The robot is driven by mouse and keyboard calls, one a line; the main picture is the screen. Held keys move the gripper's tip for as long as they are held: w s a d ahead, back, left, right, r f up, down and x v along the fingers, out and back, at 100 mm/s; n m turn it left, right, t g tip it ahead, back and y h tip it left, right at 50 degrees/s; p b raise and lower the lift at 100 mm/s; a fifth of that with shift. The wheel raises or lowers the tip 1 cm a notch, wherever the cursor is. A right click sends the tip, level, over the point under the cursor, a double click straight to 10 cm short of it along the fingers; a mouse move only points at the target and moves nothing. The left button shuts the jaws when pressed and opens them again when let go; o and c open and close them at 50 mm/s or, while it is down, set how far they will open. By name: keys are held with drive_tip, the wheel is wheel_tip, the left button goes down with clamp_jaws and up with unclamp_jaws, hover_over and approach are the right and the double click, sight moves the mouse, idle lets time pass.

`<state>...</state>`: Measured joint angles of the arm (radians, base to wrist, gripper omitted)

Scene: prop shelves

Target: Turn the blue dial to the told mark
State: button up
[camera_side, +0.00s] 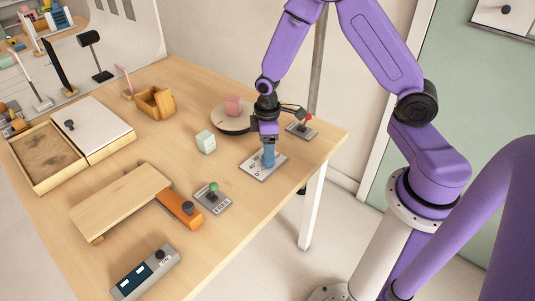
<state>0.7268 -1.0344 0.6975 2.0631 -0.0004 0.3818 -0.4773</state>
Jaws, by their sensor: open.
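The blue dial (268,157) stands upright on a light grey plate (257,168) near the table's right edge. Marks on the plate are too small to read. My gripper (267,143) points down directly over the dial, with its fingers at the dial's top. The fingers are open, and I cannot tell whether they touch the dial. The dial's upper end is partly hidden by the gripper.
A round turntable (228,122) with a pink cube (234,105) stands just behind my gripper. A red-knobbed switch (302,129) is to the right, a pale green cube (206,141) to the left. A green-knobbed lever (213,197) lies in front. The table's right edge is close.

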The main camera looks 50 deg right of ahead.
drive_tip(key=shift+f, duration=1.85)
drive_tip(key=c, duration=1.1)
